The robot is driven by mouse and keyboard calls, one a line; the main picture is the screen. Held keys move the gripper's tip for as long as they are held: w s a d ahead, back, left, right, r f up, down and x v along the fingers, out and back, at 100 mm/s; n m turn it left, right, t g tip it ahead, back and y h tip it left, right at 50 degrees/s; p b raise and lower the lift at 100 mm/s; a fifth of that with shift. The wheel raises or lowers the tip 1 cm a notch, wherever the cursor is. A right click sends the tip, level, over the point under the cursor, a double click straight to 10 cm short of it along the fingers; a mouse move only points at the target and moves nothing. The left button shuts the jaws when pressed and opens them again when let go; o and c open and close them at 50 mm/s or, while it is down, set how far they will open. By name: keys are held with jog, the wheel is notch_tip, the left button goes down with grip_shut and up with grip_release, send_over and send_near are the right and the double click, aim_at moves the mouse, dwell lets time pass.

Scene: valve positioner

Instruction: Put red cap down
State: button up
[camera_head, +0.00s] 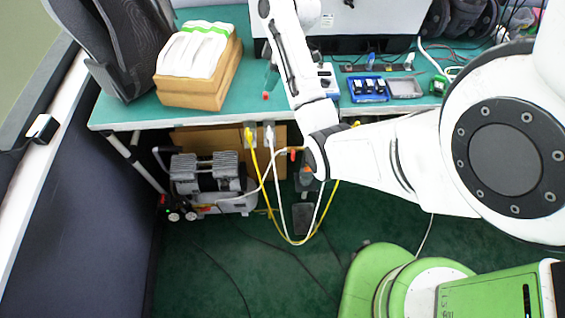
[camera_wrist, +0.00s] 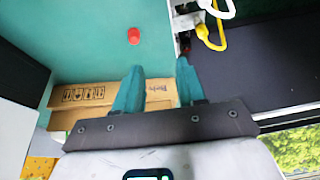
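The red cap (camera_wrist: 133,36) sits on the teal table top (camera_wrist: 95,45) in the wrist view, above and a little left of my fingertips. In the head view it is a small red spot (camera_head: 265,96) near the table's front edge. My gripper (camera_wrist: 159,66) has two teal fingers standing apart, with no object between them; the cap is clear of both. In the head view a teal finger (camera_head: 271,77) shows just above the cap, and the rest of the gripper is largely hidden by my arm.
A cardboard box of white items (camera_head: 198,65) stands left on the table (camera_head: 130,108). A blue tray (camera_head: 368,88) and a grey tray (camera_head: 405,88) lie to the right. Yellow and white cables (camera_head: 250,136) hang at the front edge. A compressor (camera_head: 210,178) stands below.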

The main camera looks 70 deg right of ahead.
jog(key=s+a+f+m+g, duration=0.1)
jog(key=a+f, duration=0.3)
jog(key=a, duration=0.7)
jog(key=s+a+f+m+g, duration=0.1)
jog(key=a+f, duration=0.4)
jog(key=a, duration=0.5)
jog(key=s+a+m+h, duration=0.2)
jog(key=s+a, duration=0.9)
jog(key=s, duration=0.1)
jog(key=shift+s+a+r+m+g, duration=0.15)
jog(key=shift+a+m+g, duration=0.15)
jog(key=shift+a+g, duration=0.1)
